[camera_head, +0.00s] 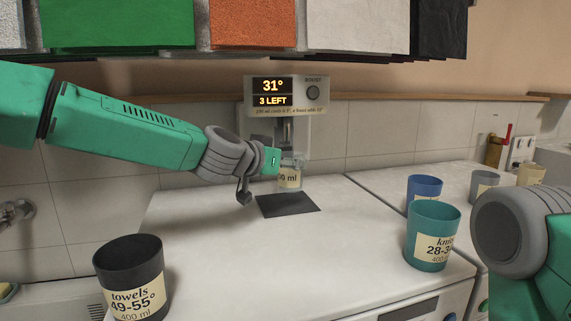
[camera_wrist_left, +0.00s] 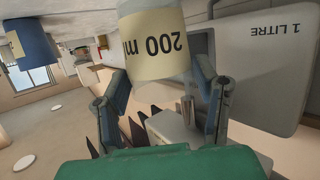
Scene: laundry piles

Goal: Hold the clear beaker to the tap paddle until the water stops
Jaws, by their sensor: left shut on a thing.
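The clear beaker (camera_head: 290,178) is under the dispenser, its cream label partly hidden by my gripper. In the left wrist view the beaker (camera_wrist_left: 155,45) reads "200 ml" upside down. My left gripper (camera_head: 278,162) is shut on the beaker from the left, a finger on each side. The dispenser (camera_head: 287,110) shows "31°" and "3 LEFT", with a knob at its right. The tap paddle is not clearly visible, so I cannot tell whether the beaker touches it or whether water runs. My right arm shows at the right edge; its gripper fingers are out of view.
A dark mat (camera_head: 288,204) lies below the beaker. A black "towels" cup (camera_head: 130,275) stands front left. A teal cup (camera_head: 432,235) and a blue cup (camera_head: 424,188) stand right, with grey (camera_head: 483,185) and cream (camera_head: 531,175) cups behind. The middle of the white top is clear.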

